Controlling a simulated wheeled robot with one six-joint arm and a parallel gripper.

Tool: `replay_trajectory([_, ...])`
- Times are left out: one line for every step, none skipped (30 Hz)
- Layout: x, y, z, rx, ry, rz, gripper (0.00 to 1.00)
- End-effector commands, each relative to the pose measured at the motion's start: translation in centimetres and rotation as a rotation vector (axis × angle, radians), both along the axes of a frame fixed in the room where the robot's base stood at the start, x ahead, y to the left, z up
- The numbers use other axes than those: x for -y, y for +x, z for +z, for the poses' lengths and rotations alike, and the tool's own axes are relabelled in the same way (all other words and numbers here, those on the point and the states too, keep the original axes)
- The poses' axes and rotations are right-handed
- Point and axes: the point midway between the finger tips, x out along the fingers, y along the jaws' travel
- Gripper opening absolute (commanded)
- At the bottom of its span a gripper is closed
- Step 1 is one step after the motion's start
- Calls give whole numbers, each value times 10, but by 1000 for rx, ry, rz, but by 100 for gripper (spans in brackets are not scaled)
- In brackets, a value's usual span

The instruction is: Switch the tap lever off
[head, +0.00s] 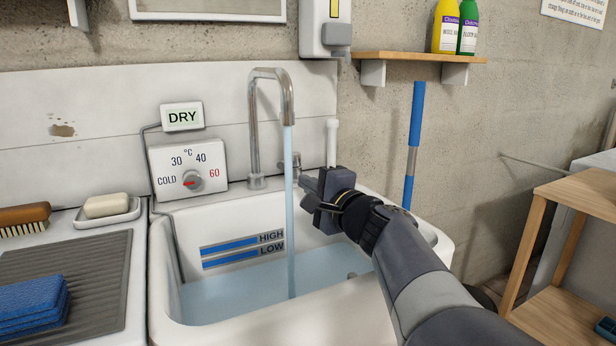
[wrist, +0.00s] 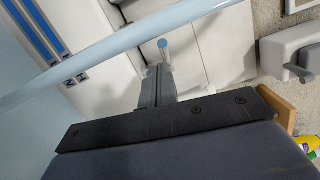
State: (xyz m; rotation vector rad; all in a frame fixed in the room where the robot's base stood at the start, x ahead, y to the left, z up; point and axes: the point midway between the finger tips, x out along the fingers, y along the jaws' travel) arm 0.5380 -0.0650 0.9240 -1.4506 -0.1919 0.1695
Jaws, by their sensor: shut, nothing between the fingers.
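The chrome tap (head: 255,130) stands at the back of the sink, and a stream of water (head: 289,215) runs from its spout. A short metal lever-like part (head: 293,158) shows beside the tap's base, partly hidden by my gripper. A short rod with a rounded end (wrist: 163,43) shows just beyond my fingers in the wrist view; it looks like the same lever. My gripper (head: 307,187) is shut and empty, just in front of and below the lever, right of the stream. It also shows in the wrist view (wrist: 157,75). I cannot tell whether it touches the lever.
The white sink (head: 165,275) holds water near its HIGH and LOW marks. A temperature dial (head: 192,181) and DRY sign (head: 182,117) are left of the tap. A white upright pipe (head: 331,140) stands behind my gripper. A dispenser (head: 325,30) and bottle shelf (head: 420,58) hang above.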

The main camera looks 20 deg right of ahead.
Motion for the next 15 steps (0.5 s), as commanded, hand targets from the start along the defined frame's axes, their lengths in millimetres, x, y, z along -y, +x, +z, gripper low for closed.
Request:
replay_trajectory([-3, -8, 1, 1, -1, 0, 0])
replay_trajectory([-5, -13, 1, 1, -1, 0, 0])
replay_trajectory([-7, -17, 0, 1, -1, -1, 0])
replay_trajectory([-9, -21, 0, 1, -1, -1, 0])
replay_trajectory([-10, -24, 0, 0, -1, -1, 0])
replay_trajectory([-11, -27, 0, 0, -1, -1, 0])
replay_trajectory([-12, -30, 0, 0, -1, -1, 0])
replay_trajectory([-13, -32, -1, 0, 0, -1, 0])
replay_trajectory([-14, -34, -1, -1, 0, -2, 0])
replay_trajectory([-14, -35, -1, -1, 0, -2, 0])
replay_trajectory([-15, -36, -1, -1, 0, -2, 0])
replay_trajectory([-15, -37, -1, -1, 0, -2, 0])
replay_trajectory([-15, -38, -1, -1, 0, -2, 0])
replay_trajectory([-16, -38, -2, -1, 0, -2, 0])
replay_trajectory([-16, -38, -2, -1, 0, -2, 0])
